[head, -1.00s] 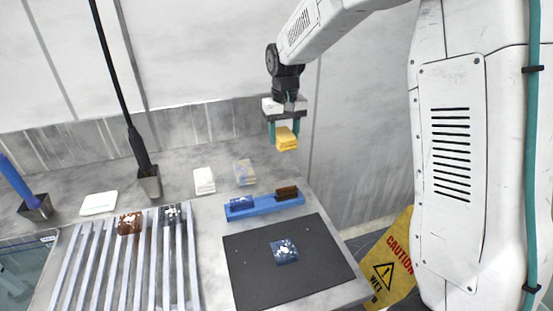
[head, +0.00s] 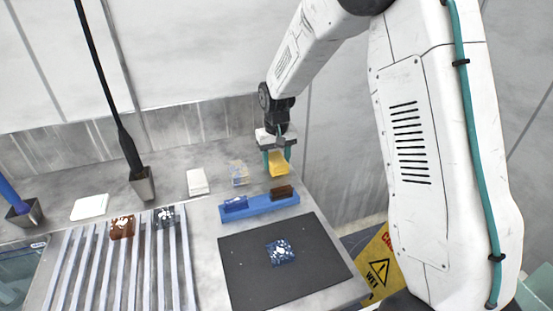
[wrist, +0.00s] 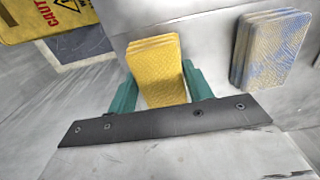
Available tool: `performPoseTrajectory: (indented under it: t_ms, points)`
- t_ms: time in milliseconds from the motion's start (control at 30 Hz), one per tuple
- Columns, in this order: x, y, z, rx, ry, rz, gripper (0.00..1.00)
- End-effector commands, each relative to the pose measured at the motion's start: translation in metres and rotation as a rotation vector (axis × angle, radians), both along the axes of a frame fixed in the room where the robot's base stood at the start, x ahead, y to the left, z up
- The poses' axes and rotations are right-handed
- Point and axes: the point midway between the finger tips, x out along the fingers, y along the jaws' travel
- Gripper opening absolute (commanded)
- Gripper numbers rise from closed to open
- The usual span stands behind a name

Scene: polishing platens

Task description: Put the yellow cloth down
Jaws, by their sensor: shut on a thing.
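My gripper (head: 278,163) is shut on the yellow cloth (head: 278,171), a small folded stack held between its two teal fingers. In the wrist view the cloth (wrist: 158,70) stands out between the fingers (wrist: 160,88). In the head view the gripper and cloth are over the back right of the counter, just behind the blue holder. Whether the cloth touches the counter is hard to tell.
A stained blue-and-cream cloth stack (wrist: 272,48) stands beside the gripper. A white stack (head: 198,182) is further left. A blue holder (head: 260,205) with two blocks lies in front, then a black mat (head: 238,270) bearing a blue platen (head: 280,252). A slatted rack (head: 88,270) is left.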

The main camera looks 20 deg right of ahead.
Motion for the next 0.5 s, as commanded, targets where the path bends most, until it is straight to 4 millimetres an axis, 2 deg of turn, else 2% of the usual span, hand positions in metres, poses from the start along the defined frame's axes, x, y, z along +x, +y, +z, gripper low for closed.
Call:
performPoseTrajectory:
  t_ms: [233, 267, 333, 500]
  points:
    - [0.0001, 0.0001, -0.0021, 0.000, 0.000, 0.000, 0.29]
    - [0.0002, 0.0001, -0.0025, 0.000, -0.001, 0.000, 0.53]
    - [0.0002, 0.0001, -0.0021, 0.000, -0.001, 0.000, 0.72]
    - [0.0002, 0.0001, -0.0019, 0.000, -0.001, 0.000, 0.72]
